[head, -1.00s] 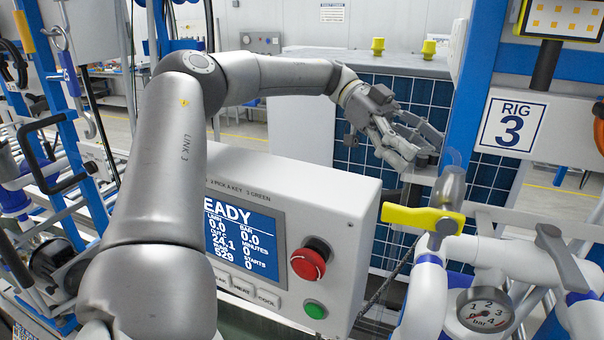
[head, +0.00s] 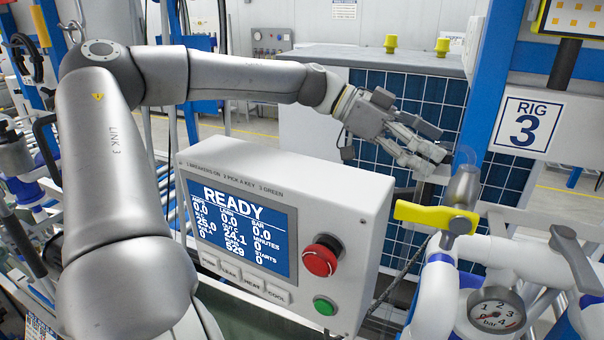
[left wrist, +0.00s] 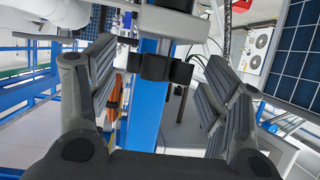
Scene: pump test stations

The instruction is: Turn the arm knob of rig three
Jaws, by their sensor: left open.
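The rig 3 sign (head: 526,125) hangs at the right of the head view, beside a blue post (head: 490,110). My left gripper (head: 432,150) is open and empty, just left of that post and above a yellow valve handle (head: 437,217). In the left wrist view the open fingers (left wrist: 158,95) stand either side of a blue post with a black fitting (left wrist: 160,68) across it, apart from both fingers. I cannot tell whether this fitting is the arm knob. A red round knob (head: 322,255) sits on the white control box. My right gripper is not seen.
The white control box (head: 362,215) with its READY screen (head: 243,228) and green button (head: 325,306) stands below my left forearm. White pipes and a pressure gauge (head: 496,314) fill the lower right. A dark blue panelled cabinet (head: 400,95) stands behind the gripper.

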